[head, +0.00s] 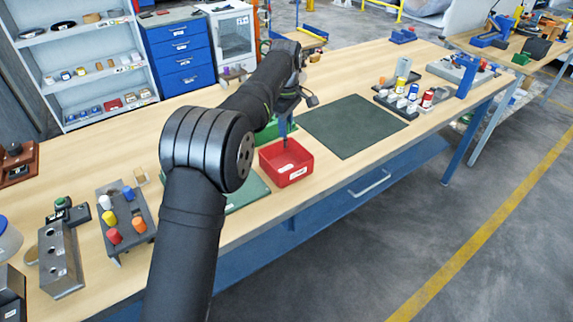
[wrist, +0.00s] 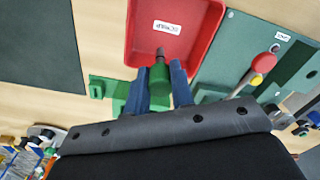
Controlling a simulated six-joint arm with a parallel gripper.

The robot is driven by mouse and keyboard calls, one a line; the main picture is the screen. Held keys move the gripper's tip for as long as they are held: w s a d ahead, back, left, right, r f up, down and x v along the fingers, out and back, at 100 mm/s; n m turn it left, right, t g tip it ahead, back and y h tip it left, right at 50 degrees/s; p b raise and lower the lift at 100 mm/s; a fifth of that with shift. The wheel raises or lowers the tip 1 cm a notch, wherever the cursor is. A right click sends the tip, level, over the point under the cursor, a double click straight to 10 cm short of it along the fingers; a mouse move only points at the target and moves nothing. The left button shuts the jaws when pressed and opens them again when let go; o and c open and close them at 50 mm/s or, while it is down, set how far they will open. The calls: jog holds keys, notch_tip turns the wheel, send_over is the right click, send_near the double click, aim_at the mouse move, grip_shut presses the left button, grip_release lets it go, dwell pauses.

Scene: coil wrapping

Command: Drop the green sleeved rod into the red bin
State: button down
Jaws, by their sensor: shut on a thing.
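My gripper (wrist: 160,88) is shut on the green sleeved rod (wrist: 159,74), with a blue finger on each side of the green sleeve. The rod's dark grey tip (wrist: 160,53) shows against the red bin in the wrist view. The red bin (head: 302,173) sits on the wooden bench; in the wrist view, its wall (wrist: 132,40) and white label lie beyond the rod tip. In the head view my gripper (head: 285,142) is at the bin's back edge, over or just behind it. The rod is too small to make out there.
A dark green mat (head: 352,126) lies right of the bin. A green fixture (wrist: 100,88) stands by the bin, partly hidden by my arm. A green plate (wrist: 245,60) with a red-and-yellow piece (wrist: 262,63) is on the bin's other side. A block with coloured caps (head: 124,220) stands left.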

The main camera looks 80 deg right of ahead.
jog(key=shift+s+f, duration=0.2)
jog(key=shift+s, duration=0.05)
jog(key=shift+f, duration=2.8)
jog(key=c, duration=1.2)
grip_release()
jog(key=shift+o, duration=0.2)
notch_tip(320, 180, up, 18)
jog(key=shift+f, duration=0.25)
jog(key=shift+f, duration=0.1)
notch_tip(320, 180, down, 17)
jog(key=shift+f, duration=0.2)
jog(key=shift+r, duration=0.4)
